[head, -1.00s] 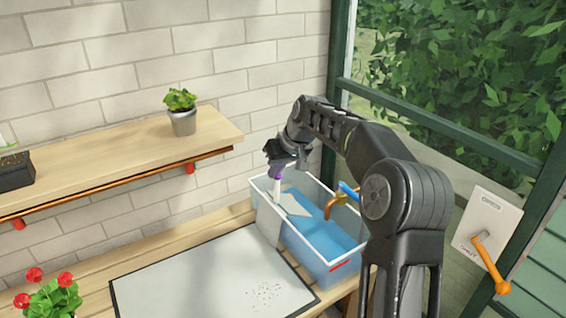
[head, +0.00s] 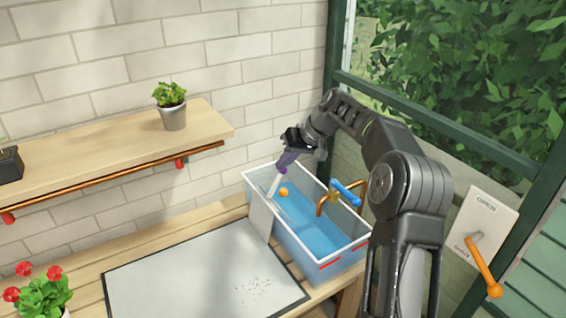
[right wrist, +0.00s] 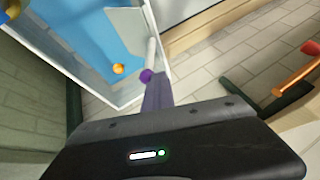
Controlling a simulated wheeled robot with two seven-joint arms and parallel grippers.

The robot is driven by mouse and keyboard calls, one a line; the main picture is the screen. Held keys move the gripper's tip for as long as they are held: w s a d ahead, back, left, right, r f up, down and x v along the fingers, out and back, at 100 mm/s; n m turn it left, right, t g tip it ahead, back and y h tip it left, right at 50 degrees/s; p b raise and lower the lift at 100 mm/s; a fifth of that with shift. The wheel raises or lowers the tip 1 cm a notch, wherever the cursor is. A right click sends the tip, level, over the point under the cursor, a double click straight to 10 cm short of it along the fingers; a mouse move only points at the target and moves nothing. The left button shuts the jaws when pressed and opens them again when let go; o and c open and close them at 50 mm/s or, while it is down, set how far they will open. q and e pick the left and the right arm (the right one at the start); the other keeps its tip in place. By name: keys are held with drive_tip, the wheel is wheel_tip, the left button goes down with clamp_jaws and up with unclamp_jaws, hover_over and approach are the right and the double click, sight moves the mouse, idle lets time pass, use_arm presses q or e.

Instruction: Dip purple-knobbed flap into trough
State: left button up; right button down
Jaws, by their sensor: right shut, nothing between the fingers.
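The trough (head: 325,262) is a clear, white-rimmed tub holding blue water. It also shows in the right wrist view (right wrist: 128,102). A pale flap panel (head: 261,217) stands at its left end, with a white rod (head: 273,185) rising to a purple knob (head: 282,170). The knob (right wrist: 147,76) and rod (right wrist: 151,50) also show in the right wrist view. My right gripper (head: 286,160) is shut and empty, its purple-tinted fingers (right wrist: 157,96) right at the knob; I cannot tell whether they touch. The flap's lower part is partly hidden. My left gripper is out of view.
An orange ball (head: 283,191) is in the trough near the knob. A blue-handled tap (head: 345,192) stands at the trough's right side. A wall plate (head: 485,225) carries an orange lever (head: 485,265). A shelf (head: 110,150) and a white mat (head: 190,275) lie left.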

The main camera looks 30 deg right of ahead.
drive_tip(key=shift+s+d, duration=0.1)
drive_tip(key=shift+d, duration=0.45)
drive_tip(key=shift+r, duration=0.1)
drive_tip(key=a+v, duration=0.2)
drive_tip(key=v, duration=0.9)
drive_tip(key=shift+r, duration=0.55)
